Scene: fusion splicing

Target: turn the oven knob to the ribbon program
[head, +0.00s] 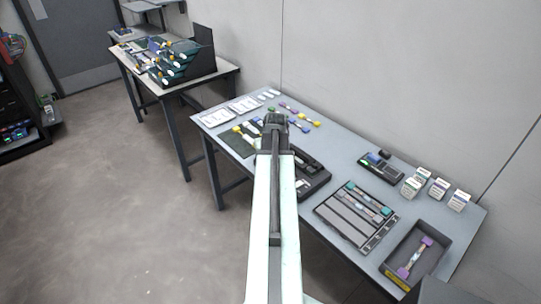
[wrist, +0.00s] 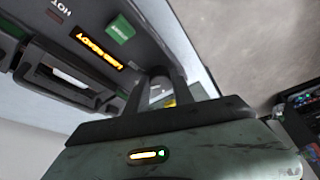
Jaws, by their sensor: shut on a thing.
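The oven (head: 312,180) is a dark unit on the grey worktable, partly hidden behind my arm in the head view. In the wrist view, the oven panel (wrist: 150,50) fills the upper left, with a lit orange display (wrist: 100,48), a green button (wrist: 120,28) and a HOT label. The display text is upside down and hard to read. My gripper (wrist: 165,78) reaches to the panel's edge, its two fingers shut on the oven knob (wrist: 160,72). The knob is mostly hidden between the fingertips, and its pointer and program marks cannot be made out.
On the worktable, a tray with grey slots (head: 345,228) and an open dark bin (head: 440,240) stand to the right. A small dark device (head: 380,168) and white boxes (head: 438,188) stand behind them. Several coloured connectors and white cards lie at the far left end.

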